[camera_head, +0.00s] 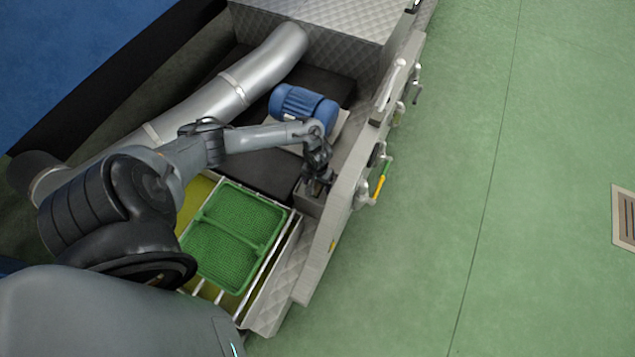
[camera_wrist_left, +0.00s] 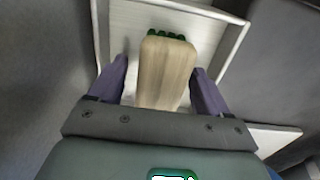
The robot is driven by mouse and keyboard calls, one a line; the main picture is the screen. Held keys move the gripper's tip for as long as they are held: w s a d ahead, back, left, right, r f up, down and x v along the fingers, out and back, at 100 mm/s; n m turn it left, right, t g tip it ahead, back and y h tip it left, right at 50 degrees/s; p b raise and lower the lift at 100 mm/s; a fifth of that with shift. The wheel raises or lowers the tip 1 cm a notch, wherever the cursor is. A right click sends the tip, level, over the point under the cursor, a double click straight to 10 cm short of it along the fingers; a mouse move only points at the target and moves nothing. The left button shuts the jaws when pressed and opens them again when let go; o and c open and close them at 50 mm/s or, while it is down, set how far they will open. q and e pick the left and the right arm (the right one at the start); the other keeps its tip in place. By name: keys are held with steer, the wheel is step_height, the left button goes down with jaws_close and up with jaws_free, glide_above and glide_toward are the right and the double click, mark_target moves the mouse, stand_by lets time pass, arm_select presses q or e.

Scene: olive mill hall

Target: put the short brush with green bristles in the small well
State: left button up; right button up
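The short brush shows in the left wrist view as a pale wooden block (camera_wrist_left: 165,72) with green bristles (camera_wrist_left: 166,36) at its far end. It lies between the two fingers of my left gripper (camera_wrist_left: 160,85). The fingers stand apart, with a visible gap on the brush's left side and little or none on its right. Below the brush is the small well (camera_wrist_left: 118,22), a light-walled box with a thin rim. In the head view my left gripper (camera_head: 318,186) points down at the small grey well (camera_head: 308,203); the brush cannot be made out there. My right gripper is not in view.
A green mesh basket (camera_head: 238,222) sits on rails left of the well. A blue motor (camera_head: 303,105) and a silver pipe (camera_head: 225,95) lie behind. The machine's side wall (camera_head: 335,225) rises close right of the gripper, with a green-and-yellow handle (camera_head: 382,180).

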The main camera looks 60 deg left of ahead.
arm_select(q)
steer(key=shift+r, duration=0.15)
step_height(320, 180, up, 11)
steer(key=p, duration=0.7)
steer(key=shift+r, duration=0.55)
